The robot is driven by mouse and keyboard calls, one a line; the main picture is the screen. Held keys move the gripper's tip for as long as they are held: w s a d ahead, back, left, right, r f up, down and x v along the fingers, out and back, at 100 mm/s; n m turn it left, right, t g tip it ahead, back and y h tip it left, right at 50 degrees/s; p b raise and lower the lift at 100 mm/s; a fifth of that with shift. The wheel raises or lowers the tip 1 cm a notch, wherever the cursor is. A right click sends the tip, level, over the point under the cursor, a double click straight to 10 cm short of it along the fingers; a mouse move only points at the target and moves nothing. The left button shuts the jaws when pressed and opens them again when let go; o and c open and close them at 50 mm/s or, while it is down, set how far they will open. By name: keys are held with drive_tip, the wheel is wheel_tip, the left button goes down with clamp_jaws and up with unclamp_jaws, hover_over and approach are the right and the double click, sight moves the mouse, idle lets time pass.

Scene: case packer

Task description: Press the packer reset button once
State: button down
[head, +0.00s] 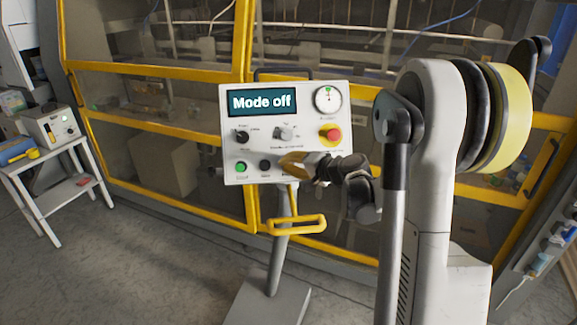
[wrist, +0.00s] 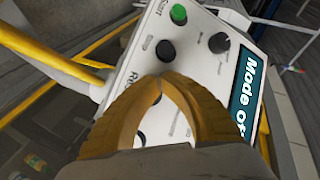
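The control panel (head: 270,142) is a white box on a post, its screen (head: 262,101) reading "Mode off". A green button (head: 241,167) and a black button (head: 265,165) sit along its lower edge. They also show in the wrist view as the green button (wrist: 178,14), labelled Start, and the black button (wrist: 165,50). A label starting "Re" (wrist: 128,82) is partly covered by my fingers; its button cannot be made out for certain. My gripper (head: 284,161) is shut and empty, tips together (wrist: 159,80), over the panel's lower part. Contact cannot be told.
A red emergency stop (head: 330,134) on yellow, a black selector (head: 242,137), a grey selector (head: 283,133) and a gauge (head: 327,99) are on the panel. A yellow handle (head: 296,225) projects below it. A yellow-framed machine stands behind; a white side table (head: 62,190) is left.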

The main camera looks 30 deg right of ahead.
drive_tip(key=shift+s+a+r, duration=0.25)
drive_tip(key=shift+s+r, duration=0.1)
drive_tip(key=shift+s, duration=0.25)
drive_tip(key=s, duration=0.1)
drive_tip(key=s+a+r+p, duration=0.1)
drive_tip(key=s+r, duration=0.1)
drive_tip(key=s, duration=0.1)
drive_tip(key=shift+a+r+p, duration=0.25)
drive_tip(key=shift+a+p, duration=0.05)
drive_tip(key=shift+p, duration=0.05)
idle(0.6)
